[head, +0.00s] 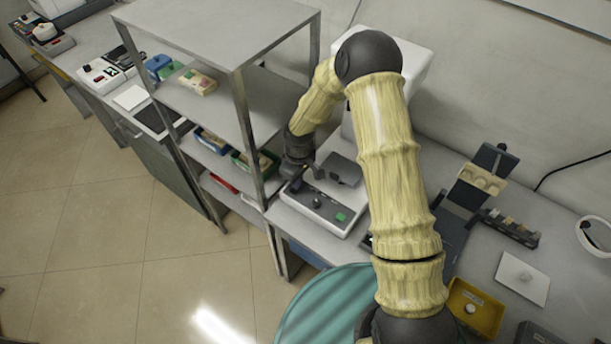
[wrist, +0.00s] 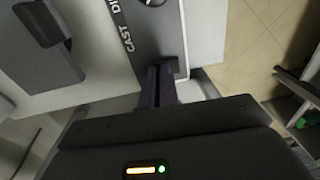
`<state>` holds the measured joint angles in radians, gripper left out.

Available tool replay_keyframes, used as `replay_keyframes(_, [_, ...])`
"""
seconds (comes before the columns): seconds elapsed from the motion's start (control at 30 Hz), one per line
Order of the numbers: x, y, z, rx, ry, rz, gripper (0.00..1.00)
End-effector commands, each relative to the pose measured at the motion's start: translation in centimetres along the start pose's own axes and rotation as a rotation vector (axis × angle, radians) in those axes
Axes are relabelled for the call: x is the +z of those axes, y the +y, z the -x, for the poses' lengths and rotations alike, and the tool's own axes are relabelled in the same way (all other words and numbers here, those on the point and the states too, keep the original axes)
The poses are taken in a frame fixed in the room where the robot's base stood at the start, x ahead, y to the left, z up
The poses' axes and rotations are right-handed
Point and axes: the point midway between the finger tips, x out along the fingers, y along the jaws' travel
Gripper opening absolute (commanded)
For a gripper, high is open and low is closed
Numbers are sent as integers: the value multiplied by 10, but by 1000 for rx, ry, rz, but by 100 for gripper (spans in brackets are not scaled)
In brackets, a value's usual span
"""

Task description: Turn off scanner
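A white device (head: 313,216) with a dark front panel, a round knob (head: 317,203) and a green patch (head: 341,217) stands on the bench beside the rack. Part of its lettering reads "CAST DI" in the wrist view; I cannot tell whether it is the scanner. A dark flat part (head: 343,169) sits on its top. My gripper (head: 302,182) is at the device's left end. In the wrist view its dark fingers (wrist: 160,84) are together with nothing visible between them, at the panel's edge by a small dark block; I cannot tell whether they touch it.
A metal rack (head: 241,110) with bins stands close left of my gripper. Another panelled device (head: 101,75) is farther left. A yellow tray (head: 474,308), a white plate (head: 522,278) and a dark stand (head: 468,194) are on the right bench. A teal round surface (head: 318,305) lies in front.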

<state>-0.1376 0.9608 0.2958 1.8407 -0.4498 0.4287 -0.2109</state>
Motion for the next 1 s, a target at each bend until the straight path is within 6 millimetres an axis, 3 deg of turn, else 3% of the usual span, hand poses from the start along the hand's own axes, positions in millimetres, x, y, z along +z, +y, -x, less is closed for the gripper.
replay_keyframes(0.03, [12,-1,-11,-9,-29,-5,0])
replay_keyframes(1.0, [6,-25,-10,-14,-27,3,0])
